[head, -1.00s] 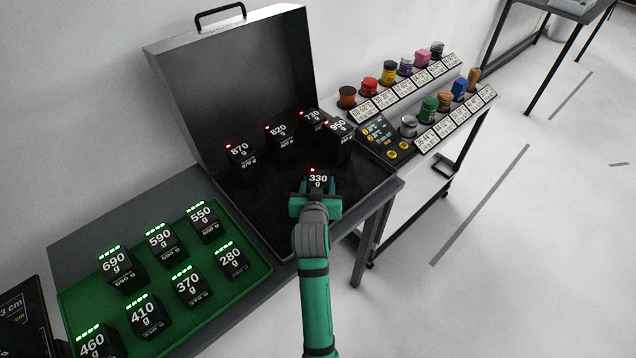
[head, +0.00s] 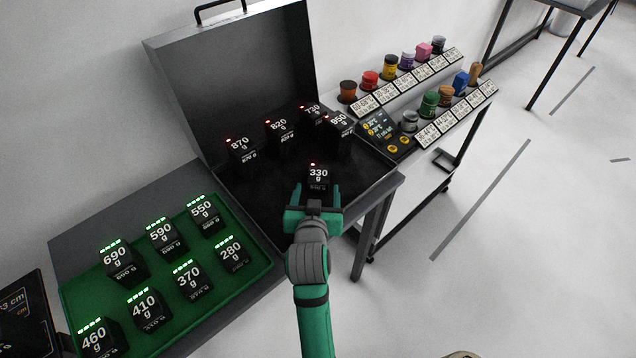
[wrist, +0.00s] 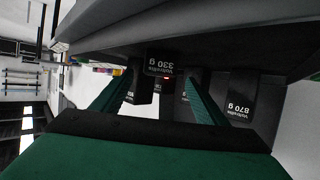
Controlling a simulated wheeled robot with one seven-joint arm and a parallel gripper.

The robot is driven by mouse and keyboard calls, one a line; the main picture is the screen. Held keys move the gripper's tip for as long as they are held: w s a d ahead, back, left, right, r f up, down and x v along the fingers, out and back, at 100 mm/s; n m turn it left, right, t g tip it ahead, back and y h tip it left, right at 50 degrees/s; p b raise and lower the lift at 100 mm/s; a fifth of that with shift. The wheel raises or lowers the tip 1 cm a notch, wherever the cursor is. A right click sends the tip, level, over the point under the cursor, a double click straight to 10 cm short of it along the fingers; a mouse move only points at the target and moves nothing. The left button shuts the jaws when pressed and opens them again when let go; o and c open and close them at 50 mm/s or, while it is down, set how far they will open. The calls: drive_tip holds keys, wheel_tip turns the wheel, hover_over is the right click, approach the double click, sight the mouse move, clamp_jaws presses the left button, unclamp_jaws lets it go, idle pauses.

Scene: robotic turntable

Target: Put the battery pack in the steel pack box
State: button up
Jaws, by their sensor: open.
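A black battery pack marked 330 g (head: 318,176), with a red light, stands inside the open steel pack box (head: 262,207), near its front right part. My gripper (head: 318,192) is open just in front of this pack, its fingers pointing toward it. In the wrist view the 330 g pack (wrist: 160,64) shows ahead, between the open fingers' line and apart from the palm. More packs with red lights stand at the back of the box: 870 g (head: 240,149), 820 g (head: 279,130), 730 g (head: 311,113) and 950 g (head: 339,125).
A green tray (head: 262,271) left of the box holds several packs with green lights. The box's raised lid (head: 235,80) stands behind. A stand with coloured jars (head: 430,103) and labels is at the right. Floor to the right is open.

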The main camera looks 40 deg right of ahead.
drive_tip(key=shift+v, duration=1.7)
drive_tip(key=shift+w+a, duration=0.1)
